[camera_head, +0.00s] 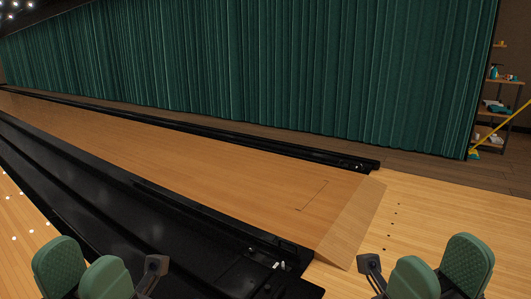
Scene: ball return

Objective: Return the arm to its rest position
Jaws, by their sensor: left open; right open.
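My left gripper (88,262) shows at the bottom left, with its two green padded fingers apart and nothing between them. My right gripper (440,262) shows at the bottom right, also open and empty. Both are low in the picture, in front of the near end of the bowling lane (225,165). A dark wrist part of mine sits on the inner side of each gripper. The rest of both arms is below the frame. No ball is in view.
Black gutters (110,208) run along both sides of the lane. A dark green curtain (260,75) hangs behind. A shelf with small items (497,108) and a yellow-handled broom (503,127) stand at the far right. The wooden floor (445,215) at right is clear.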

